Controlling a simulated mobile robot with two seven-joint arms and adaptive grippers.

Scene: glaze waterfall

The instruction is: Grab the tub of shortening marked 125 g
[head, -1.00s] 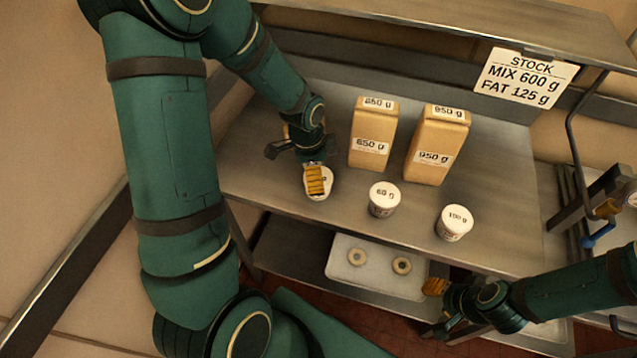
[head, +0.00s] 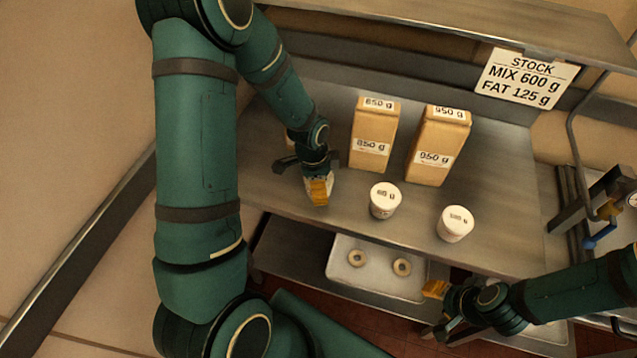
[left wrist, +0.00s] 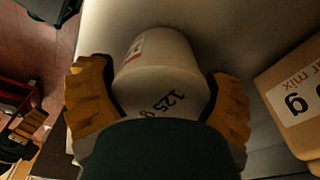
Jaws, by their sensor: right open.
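The white tub marked 125 g (left wrist: 158,72) stands on the steel table and fills the middle of the left wrist view. My left gripper (left wrist: 160,105) has one orange finger on each side of it, close against its walls. I cannot tell whether the fingers press on it. In the head view the left gripper (head: 318,190) hides most of this tub. My right gripper (head: 432,310) is open and empty at the table's front, lower right.
Two other white tubs, one in the middle (head: 385,200) and one to the right (head: 455,224), stand on the table. Bags marked 850 g (head: 374,135) and 950 g (head: 438,146) stand behind. A tray (head: 378,280) with two rings sits on the shelf below.

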